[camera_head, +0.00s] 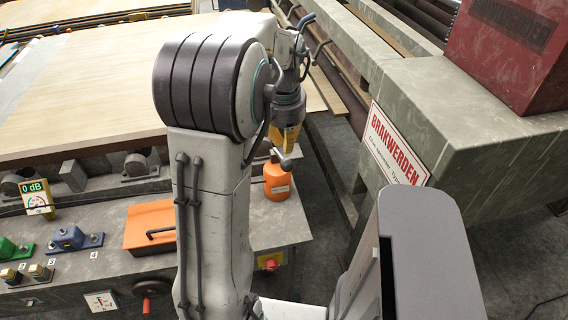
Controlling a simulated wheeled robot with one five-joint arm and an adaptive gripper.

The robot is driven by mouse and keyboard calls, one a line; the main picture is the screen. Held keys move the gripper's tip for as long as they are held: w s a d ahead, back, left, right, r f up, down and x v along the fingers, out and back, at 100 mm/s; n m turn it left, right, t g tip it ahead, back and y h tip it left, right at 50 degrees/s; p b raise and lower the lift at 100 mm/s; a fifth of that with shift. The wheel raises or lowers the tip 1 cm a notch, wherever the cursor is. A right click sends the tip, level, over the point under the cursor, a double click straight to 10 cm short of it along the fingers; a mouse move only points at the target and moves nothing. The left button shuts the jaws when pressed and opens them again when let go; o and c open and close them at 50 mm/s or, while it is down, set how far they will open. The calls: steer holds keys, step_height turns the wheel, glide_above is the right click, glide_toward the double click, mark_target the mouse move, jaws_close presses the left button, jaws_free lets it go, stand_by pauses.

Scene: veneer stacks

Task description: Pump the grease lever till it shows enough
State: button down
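An orange pot-like unit (277,183) with a pale label stands at the right end of the grey bench. A grey lever-like piece (284,159) shows just above it; it may be the grease lever. My gripper (287,143) hangs at the end of my arm, pointing down, right above the orange unit. Its yellow and dark body shows, but its fingertips are too small and partly hidden to read. I cannot tell whether it touches the lever. A small gauge (37,202) at the far left has a dial and a green display reading 0 dB.
An orange box (150,227) with a black handle lies on the bench (100,265). Blue (72,238) and green (12,249) units sit left. A veneer stack (90,85) lies behind; a grey machine (440,115) stands right.

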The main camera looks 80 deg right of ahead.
mark_target(286, 163)
steer(key=shift+f, duration=0.1)
steer(key=f+b, duration=0.6)
steer(key=f, duration=0.1)
steer(key=shift+d, duration=0.35)
steer(key=shift+r, duration=0.1)
stand_by(0.3)
steer(key=shift+f+b, duration=1.8)
steer(key=shift+f, duration=0.45)
steer(key=shift+r, duration=0.1)
